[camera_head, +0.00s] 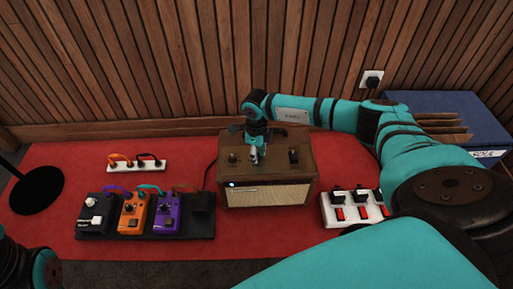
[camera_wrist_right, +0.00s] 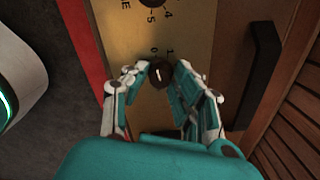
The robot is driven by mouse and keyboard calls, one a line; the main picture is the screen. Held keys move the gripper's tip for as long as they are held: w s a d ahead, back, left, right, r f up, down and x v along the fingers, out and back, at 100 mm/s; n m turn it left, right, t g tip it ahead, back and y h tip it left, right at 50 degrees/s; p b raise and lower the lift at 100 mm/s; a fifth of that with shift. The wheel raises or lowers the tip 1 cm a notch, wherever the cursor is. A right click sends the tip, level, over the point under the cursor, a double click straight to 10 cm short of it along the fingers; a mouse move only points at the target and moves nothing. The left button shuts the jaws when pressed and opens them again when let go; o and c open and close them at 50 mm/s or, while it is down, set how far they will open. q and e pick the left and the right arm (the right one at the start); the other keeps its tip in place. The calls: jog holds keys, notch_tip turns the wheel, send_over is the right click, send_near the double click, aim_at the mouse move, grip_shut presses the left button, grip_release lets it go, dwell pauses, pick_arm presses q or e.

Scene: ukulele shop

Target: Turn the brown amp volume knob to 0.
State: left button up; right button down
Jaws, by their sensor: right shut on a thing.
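The brown amp (camera_head: 265,195) stands on the red mat, with a row of dark knobs on its top. My right gripper (camera_head: 254,155) reaches down to the middle of that top; in the right wrist view its fingers are shut on a dark round knob (camera_wrist_right: 160,74). A short white pointer line shows on the knob, running roughly up and down the picture. Scale marks that look like 0 and 1 show just above it on the brass panel (camera_wrist_right: 130,40). A second knob (camera_wrist_right: 152,3) is cut off at the top edge. The knob's name is not readable. My left gripper is not visible.
Pedals on a black board (camera_head: 145,228) lie left of the amp, and a white switch box (camera_head: 350,208) lies right. A white strip (camera_head: 137,164) with cables lies behind the pedals. A blue crate (camera_head: 450,105) stands at the right by the slatted wall.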

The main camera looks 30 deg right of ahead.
jog(key=c, duration=1)
grip_release()
jog(key=shift+c, duration=0.2)
notch_tip(320, 180, up, 12)
